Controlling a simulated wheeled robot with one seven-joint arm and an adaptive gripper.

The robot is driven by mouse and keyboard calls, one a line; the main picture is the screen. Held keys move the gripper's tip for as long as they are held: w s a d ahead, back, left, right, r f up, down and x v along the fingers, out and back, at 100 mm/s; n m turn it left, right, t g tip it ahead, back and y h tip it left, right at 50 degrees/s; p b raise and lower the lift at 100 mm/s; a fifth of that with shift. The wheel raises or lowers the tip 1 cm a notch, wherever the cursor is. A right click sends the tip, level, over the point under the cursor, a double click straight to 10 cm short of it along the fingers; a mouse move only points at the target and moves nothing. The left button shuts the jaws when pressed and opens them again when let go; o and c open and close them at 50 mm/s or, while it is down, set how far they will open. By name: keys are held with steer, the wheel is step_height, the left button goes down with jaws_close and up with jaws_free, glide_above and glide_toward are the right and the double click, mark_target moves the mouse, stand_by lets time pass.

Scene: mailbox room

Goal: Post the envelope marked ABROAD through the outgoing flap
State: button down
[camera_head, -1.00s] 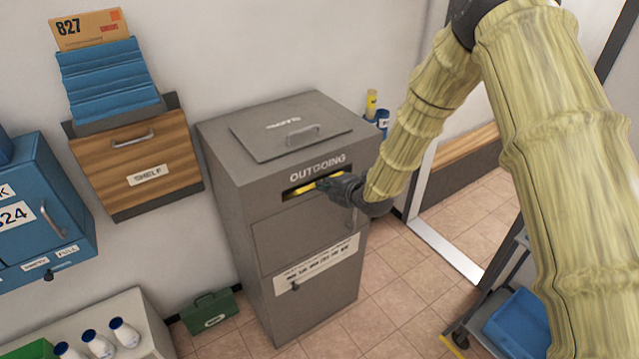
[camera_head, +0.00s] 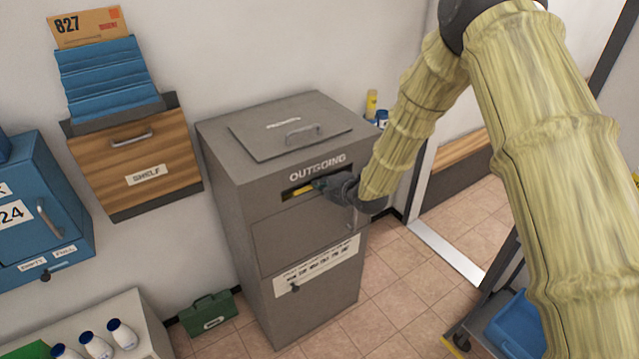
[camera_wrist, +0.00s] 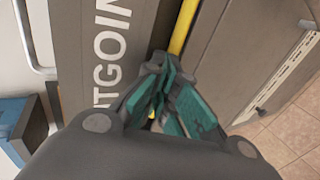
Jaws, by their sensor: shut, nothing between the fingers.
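The grey OUTGOING box (camera_head: 285,230) stands against the wall with a dark slot (camera_head: 290,196) under its lettering. A yellow strip (camera_head: 301,191) shows in the slot and runs along it in the wrist view (camera_wrist: 184,25). I cannot tell whether it is the flap or an envelope. My gripper (camera_head: 318,185) is at the slot, its fingertips close to the strip. In the wrist view my gripper (camera_wrist: 160,75) has its teal-padded fingers together with nothing visible between them. I can see no envelope marked ABROAD.
An orange envelope marked 827 (camera_head: 88,28) stands in a blue rack above the wooden SHELF box (camera_head: 140,165). A blue cabinet (camera_head: 40,205) is at left, white bottles (camera_head: 97,344) below it. A green case (camera_head: 208,312) sits on the floor; a cart (camera_head: 495,325) stands at right.

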steer(key=s+d+f+b, duration=0.1)
steer(key=s+d+b, duration=0.1)
steer(key=s+d, duration=0.4)
steer(key=shift+s+b, duration=0.3)
steer(key=shift+s, duration=0.85)
stand_by(0.5)
steer(key=shift+f, duration=0.15)
stand_by(0.6)
steer(key=s+d+f+m+g+h, duration=0.2)
steer(key=s+d+f+m, duration=0.4)
steer(key=s+f, duration=0.4)
steer(key=s+d+f+m+g+h, duration=0.25)
steer(key=s+d+f+m, duration=0.25)
steer(key=s+f+m, duration=0.35)
steer(key=s+d+f+m+g+h, duration=0.1)
steer(key=s+d+f+m+g, duration=0.1)
steer(key=s, duration=0.7)
steer(key=s+d+f+m+g+h, duration=0.1)
steer(key=s+d+f+m+g, duration=0.1)
steer(key=s, duration=0.8)
steer(key=s+d+f+m+g+h, duration=0.1)
steer(key=s+d+f+m, duration=0.3)
steer(key=s, duration=0.5)
step_height(320, 180, down, 2)
steer(key=m+g, duration=0.1)
steer(key=m, duration=0.2)
steer(key=shift+s+d, duration=0.15)
